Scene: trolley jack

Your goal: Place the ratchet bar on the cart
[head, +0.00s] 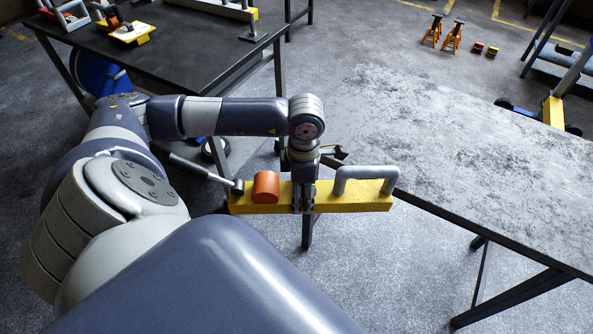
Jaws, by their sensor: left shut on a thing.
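A yellow bar (345,204), which I take for the ratchet bar, lies roughly level across the middle of the head view. It carries a grey handle (366,171) on its right part, and an orange cylinder (265,187) and a thin grey rod at its left end. My left gripper (303,203) comes down from above and is shut on the bar near its middle. The bar appears held in the air above the floor, its right end close to the worn grey table top (480,160). I cannot tell which surface is the cart. My right gripper is out of view.
The worn grey table top is bare. A dark table (165,48) at the upper left holds several parts near its far edges. Orange jack stands (453,38) and a blue-and-yellow frame (553,108) stand on the floor at the upper right. Open floor lies between the tables.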

